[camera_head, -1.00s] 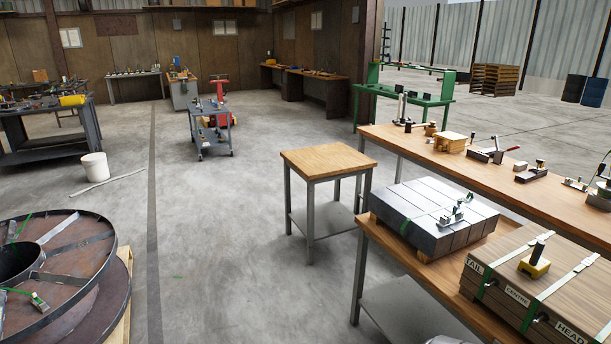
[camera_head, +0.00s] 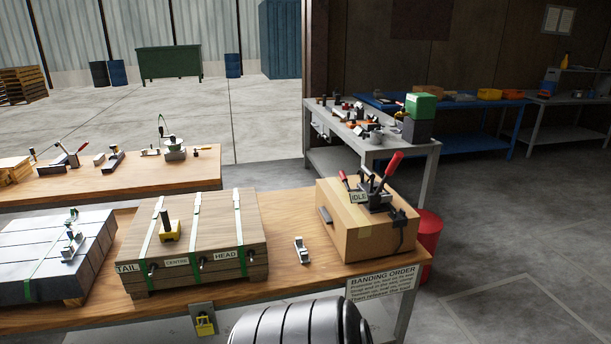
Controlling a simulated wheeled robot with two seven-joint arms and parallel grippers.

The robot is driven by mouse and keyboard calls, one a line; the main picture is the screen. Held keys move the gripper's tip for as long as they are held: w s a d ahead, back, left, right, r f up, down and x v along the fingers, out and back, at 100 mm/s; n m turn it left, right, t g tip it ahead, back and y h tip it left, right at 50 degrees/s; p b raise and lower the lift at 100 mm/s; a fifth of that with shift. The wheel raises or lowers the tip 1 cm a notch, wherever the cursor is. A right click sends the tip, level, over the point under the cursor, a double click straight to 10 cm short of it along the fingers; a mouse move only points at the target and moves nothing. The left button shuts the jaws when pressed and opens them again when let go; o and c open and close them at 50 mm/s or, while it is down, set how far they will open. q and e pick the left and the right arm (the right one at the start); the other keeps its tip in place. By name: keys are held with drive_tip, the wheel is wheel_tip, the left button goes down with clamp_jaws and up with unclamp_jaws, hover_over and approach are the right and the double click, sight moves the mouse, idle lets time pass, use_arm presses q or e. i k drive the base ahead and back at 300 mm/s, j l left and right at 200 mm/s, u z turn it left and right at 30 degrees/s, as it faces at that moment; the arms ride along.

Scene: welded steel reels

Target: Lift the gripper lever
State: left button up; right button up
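A banding tool (camera_head: 374,199) with a black and metal body sits on top of a cardboard box (camera_head: 352,237) at the right end of the near bench. A long red-handled lever (camera_head: 393,164) tilts up to the right on it. A shorter red-tipped lever (camera_head: 343,178) stands at its left. I cannot tell which of the two is the gripper lever. A tag reading IDLE (camera_head: 358,198) is at the tool's front left. Neither of my grippers shows in this view.
The near wooden bench (camera_head: 290,270) also holds a strapped wooden crate (camera_head: 217,230) marked TAIL, CENTRE and HEAD, a grey strapped block (camera_head: 25,262) and a small metal clip (camera_head: 301,250). A banding order sign (camera_head: 382,282) hangs in front. A red bin (camera_head: 430,240) stands right of the bench, with open floor beyond.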

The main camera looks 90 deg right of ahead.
sight(342, 174)
drive_tip(key=z, duration=1.9)
